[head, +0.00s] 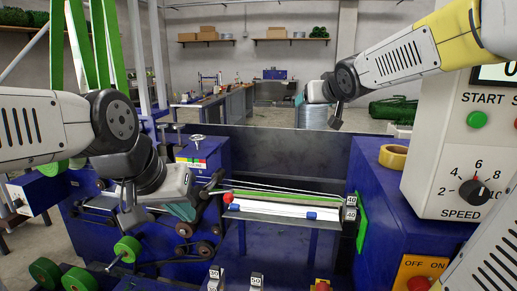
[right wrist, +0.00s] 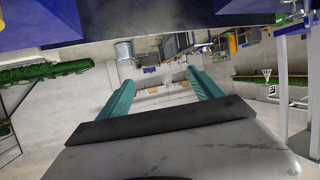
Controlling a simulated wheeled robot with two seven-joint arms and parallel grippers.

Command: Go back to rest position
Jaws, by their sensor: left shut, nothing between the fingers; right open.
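My left gripper (head: 184,210) is low at the left of the blue machine, its teal fingertips shut and empty beside the wire tray. My right arm reaches in from the upper right. Its gripper (head: 299,98) is raised behind the machine, small and partly turned away. In the right wrist view the right gripper (right wrist: 160,92) has its two teal fingers wide apart with nothing between them. White wire (head: 265,209) and a green strand (head: 285,198) lie along the tray, with a red ball end (head: 228,198) and blue pieces (head: 311,216).
The control box with a speed knob (head: 473,190) stands close at the right. A yellow tape roll (head: 393,156) lies on the blue housing beside it. Green spools (head: 127,248) and rollers are below my left arm. Open floor lies behind the machine.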

